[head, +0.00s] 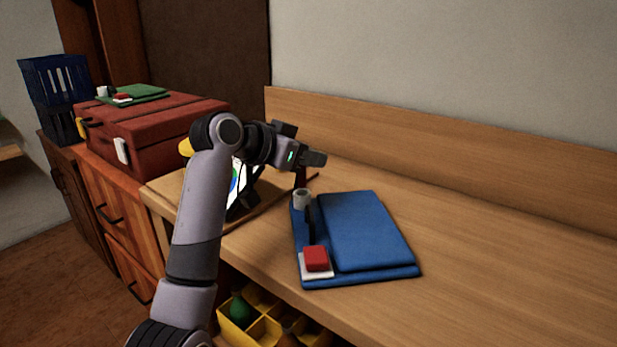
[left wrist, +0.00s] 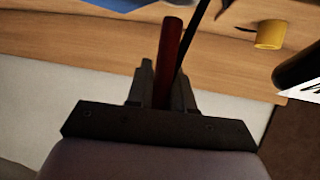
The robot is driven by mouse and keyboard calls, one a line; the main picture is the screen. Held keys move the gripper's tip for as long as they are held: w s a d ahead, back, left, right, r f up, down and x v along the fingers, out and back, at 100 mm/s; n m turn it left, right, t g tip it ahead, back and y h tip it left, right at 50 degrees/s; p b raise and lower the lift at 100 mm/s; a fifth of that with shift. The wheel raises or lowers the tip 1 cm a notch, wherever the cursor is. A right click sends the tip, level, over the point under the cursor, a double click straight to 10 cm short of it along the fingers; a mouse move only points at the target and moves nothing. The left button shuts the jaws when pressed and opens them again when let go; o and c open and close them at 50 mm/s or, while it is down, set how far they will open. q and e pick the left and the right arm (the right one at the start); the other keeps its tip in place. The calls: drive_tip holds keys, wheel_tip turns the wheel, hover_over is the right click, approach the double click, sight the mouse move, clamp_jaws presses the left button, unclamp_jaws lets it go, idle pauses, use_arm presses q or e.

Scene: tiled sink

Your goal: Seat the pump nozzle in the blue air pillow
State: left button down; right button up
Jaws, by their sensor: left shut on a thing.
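The blue air pillow (head: 365,235) lies flat on the wooden bench. A pale grey round port (head: 302,195) stands at its far left corner, and a red block on a white base (head: 316,259) sits at its near left corner. My left gripper (head: 317,158) is above the bench, just beyond the port and apart from it. It is shut on a dark red rod, seemingly the pump nozzle (head: 300,178), which points down. In the left wrist view the rod (left wrist: 169,55) stands between the fingers (left wrist: 163,85), with a thin black line beside it. My right gripper is not in view.
A dark device with a bright screen (head: 236,185) stands behind my left arm. A red chest (head: 150,135) carries a green pillow (head: 142,93), with a blue crate (head: 55,80) behind. A yellow divided box (head: 262,330) is below the bench. The bench's right side is clear.

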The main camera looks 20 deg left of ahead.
use_arm(q)
drive_tip(key=shift+f, duration=1.9)
drive_tip(key=shift+f, duration=0.1)
drive_tip(key=c, duration=1)
unclamp_jaws()
drive_tip(key=v, duration=1.2)
drive_tip(key=shift+p, duration=0.35)
